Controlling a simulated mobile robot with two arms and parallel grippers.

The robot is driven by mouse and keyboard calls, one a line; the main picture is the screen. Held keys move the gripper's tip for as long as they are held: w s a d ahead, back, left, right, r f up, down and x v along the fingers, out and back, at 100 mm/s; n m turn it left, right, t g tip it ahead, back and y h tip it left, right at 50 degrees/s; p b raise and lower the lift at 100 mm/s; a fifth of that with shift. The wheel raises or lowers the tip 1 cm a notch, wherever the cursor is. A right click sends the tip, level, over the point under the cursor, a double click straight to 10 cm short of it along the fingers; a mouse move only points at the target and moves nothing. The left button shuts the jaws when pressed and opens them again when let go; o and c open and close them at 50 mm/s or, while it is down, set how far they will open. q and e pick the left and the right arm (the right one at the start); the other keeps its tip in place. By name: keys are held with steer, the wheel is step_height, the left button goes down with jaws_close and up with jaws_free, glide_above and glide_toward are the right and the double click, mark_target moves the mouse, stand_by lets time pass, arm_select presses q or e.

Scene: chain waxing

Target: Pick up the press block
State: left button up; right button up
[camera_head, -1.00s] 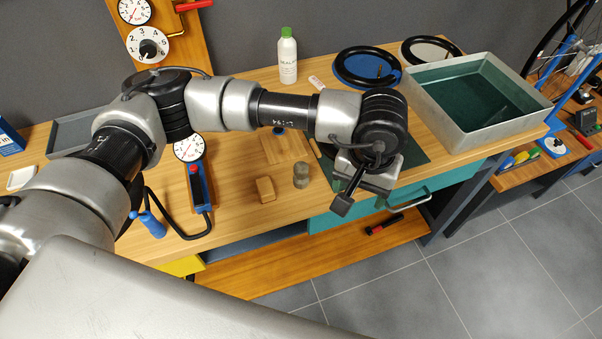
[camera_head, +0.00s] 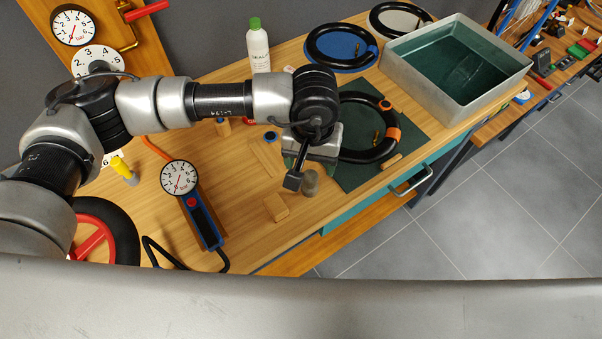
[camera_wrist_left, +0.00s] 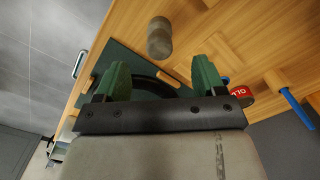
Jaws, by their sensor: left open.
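My left gripper (camera_head: 303,168) hangs over the wooden bench near its front edge, partly hidden by its own wrist. In the left wrist view its two green fingers (camera_wrist_left: 162,80) stand apart with nothing between them. A small tan wooden block (camera_head: 277,207) lies on the bench to the left of the gripper. A short grey-brown cylinder (camera_head: 310,183) stands just beside and below the gripper; it also shows beyond the fingers in the left wrist view (camera_wrist_left: 159,40). I cannot tell for certain which of these two is the press block. My right gripper is out of view.
A dark green mat (camera_head: 352,181) with a black tyre (camera_head: 379,152) lies right of the gripper. A metal tub (camera_head: 447,107) stands at the right. A gauge (camera_head: 179,177) with a blue-black pump body lies left. A white bottle (camera_head: 258,51) stands behind. Bare bench surrounds the block.

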mark_target(310, 174)
arm_select(q)
steer(key=shift+s+d+f, duration=0.15)
steer(key=shift+d+f, duration=0.1)
steer(key=shift+f, duration=0.3)
steer(key=shift+s+d+f, duration=0.1)
steer(key=shift+d+f, duration=0.1)
steer(key=shift+f, duration=0.3)
steer(key=shift+f+p, duration=0.35)
steer(key=shift+w+a+f, duration=0.1)
steer(key=shift+a+f, duration=0.1)
steer(key=shift+f, duration=0.1)
steer(key=f+p, duration=0.2)
steer(key=f, duration=0.1)
steer(key=shift+w+a+f+p, duration=0.15)
steer(key=shift+a+f+p, duration=0.05)
steer(key=shift+f+p, duration=0.15)
steer(key=shift+f, duration=0.5)
steer(key=c, duration=1)
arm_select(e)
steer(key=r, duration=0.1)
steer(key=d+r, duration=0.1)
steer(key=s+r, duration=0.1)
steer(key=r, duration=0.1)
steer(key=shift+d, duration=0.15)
arm_select(q)
steer(key=shift+r, duration=0.1)
steer(key=shift+c, duration=0.2)
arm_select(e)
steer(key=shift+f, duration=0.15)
